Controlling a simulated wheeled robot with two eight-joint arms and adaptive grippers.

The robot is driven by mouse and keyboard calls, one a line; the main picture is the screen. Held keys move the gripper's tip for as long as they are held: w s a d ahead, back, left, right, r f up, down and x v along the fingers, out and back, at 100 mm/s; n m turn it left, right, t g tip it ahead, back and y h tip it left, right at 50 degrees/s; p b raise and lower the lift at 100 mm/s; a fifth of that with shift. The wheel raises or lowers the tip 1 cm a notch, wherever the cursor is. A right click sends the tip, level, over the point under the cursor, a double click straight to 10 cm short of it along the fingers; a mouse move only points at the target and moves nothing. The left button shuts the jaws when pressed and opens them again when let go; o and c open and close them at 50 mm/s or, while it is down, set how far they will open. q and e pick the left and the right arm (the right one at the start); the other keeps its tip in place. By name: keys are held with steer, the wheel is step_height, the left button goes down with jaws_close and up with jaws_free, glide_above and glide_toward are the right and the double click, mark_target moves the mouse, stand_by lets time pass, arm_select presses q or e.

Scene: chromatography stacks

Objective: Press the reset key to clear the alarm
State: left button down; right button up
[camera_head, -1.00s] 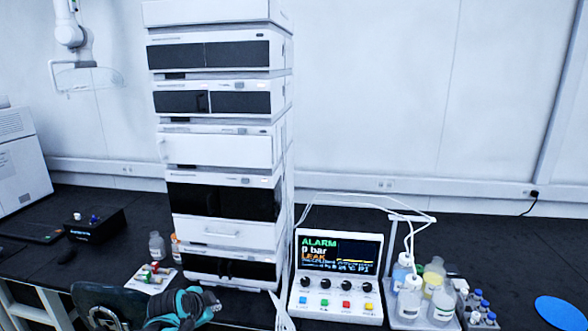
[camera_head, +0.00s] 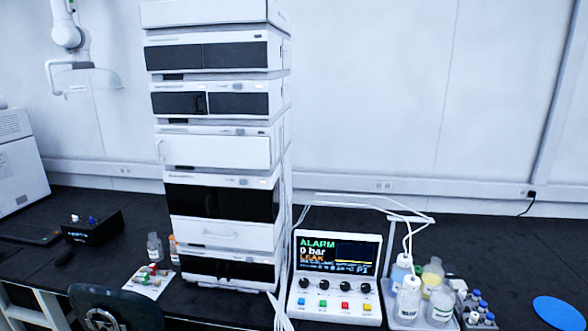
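The control unit (camera_head: 336,277) stands on the dark bench just right of the instrument stack. Its screen (camera_head: 336,253) reads ALARM in green, 0 bar in white and LEAK in orange. Below the screen is a row of black knobs, and below those a row of coloured keys: blue (camera_head: 301,302), green (camera_head: 323,304), red (camera_head: 345,306) and yellow (camera_head: 368,308). The key labels are too small to read, so I cannot tell which one is the reset key. Neither of my grippers is in view, and nothing covers the keys.
The tall white stack (camera_head: 222,150) rises left of the unit. Solvent bottles (camera_head: 408,298) with tubing and small capped vials (camera_head: 478,308) stand close on its right. A dark chair back (camera_head: 105,308) is at the front left. A blue disc (camera_head: 560,312) lies far right.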

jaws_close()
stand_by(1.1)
